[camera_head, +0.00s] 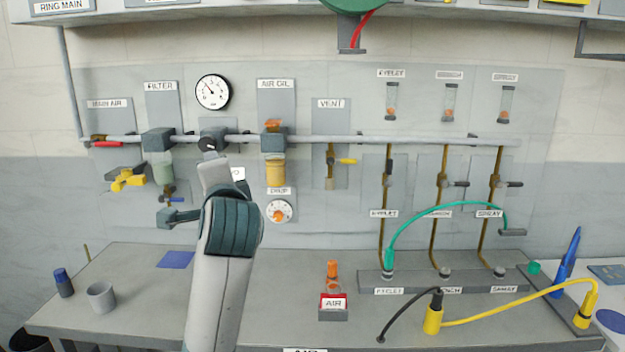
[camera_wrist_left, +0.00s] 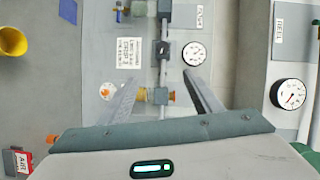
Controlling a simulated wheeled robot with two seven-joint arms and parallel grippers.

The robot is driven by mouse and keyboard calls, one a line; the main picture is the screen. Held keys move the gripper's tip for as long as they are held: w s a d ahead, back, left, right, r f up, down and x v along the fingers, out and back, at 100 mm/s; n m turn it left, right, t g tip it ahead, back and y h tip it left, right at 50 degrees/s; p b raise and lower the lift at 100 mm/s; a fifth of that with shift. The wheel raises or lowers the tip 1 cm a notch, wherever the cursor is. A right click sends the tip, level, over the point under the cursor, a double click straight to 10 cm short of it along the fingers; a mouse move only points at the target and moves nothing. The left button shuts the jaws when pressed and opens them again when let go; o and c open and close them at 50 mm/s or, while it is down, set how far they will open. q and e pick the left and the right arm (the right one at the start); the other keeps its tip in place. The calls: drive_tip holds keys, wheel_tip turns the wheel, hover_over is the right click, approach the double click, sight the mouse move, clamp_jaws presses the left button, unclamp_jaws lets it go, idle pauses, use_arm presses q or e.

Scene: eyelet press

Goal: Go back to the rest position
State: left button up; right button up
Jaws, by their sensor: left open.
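My left gripper (camera_head: 213,172) is in front of the wall panel, below the round pressure gauge (camera_head: 212,92) and close to the regulator (camera_head: 210,140) on the pipe. My own forearm covers part of this spot in the head view. In the left wrist view the left gripper (camera_wrist_left: 164,74) has its two fingers spread apart. No held object shows between them; the pipe (camera_wrist_left: 164,28) and its fittings show behind. Whether a fingertip touches anything cannot be told. My right gripper is in neither view.
The pipe carries a filter (camera_head: 158,140), an oiler bowl (camera_head: 275,171) and a vent valve (camera_head: 331,160). An overhead shelf (camera_head: 240,14) runs across the top.

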use_arm(q)
drive_tip(key=s+a+f+n+g+h, duration=0.15)
drive_tip(key=s+f, duration=0.35)
drive_tip(key=f, duration=0.8)
drive_tip(key=s+f+n+g+h, duration=0.1)
drive_tip(key=s+f+n+g, duration=0.3)
drive_tip(key=f, duration=0.8)
drive_tip(key=s+a+f+m+g+h, duration=0.1)
drive_tip(key=s+f, duration=0.4)
drive_tip(key=f, duration=0.8)
drive_tip(key=s+f+n+g+h, duration=0.1)
drive_tip(key=s+f+n+g, duration=0.1)
drive_tip(key=s+f, duration=0.65)
drive_tip(key=s+a+f+n+g+h, duration=0.15)
drive_tip(key=s+f, duration=0.25)
drive_tip(key=s, duration=0.9)
drive_tip(key=s+f+n+g, duration=0.25)
drive_tip(key=s+f, duration=0.35)
drive_tip(key=s, duration=0.5)
wheel_tip(320, 180, down, 27)
drive_tip(key=s+g, duration=0.1)
drive_tip(key=s+a+f+g, duration=0.1)
drive_tip(key=s+a+f, duration=0.2)
drive_tip(key=s+f, duration=1.5)
drive_tip(key=shift+s+f+m+g, duration=0.2)
drive_tip(key=shift+f+m+g, duration=0.15)
drive_tip(key=shift+f, duration=0.05)
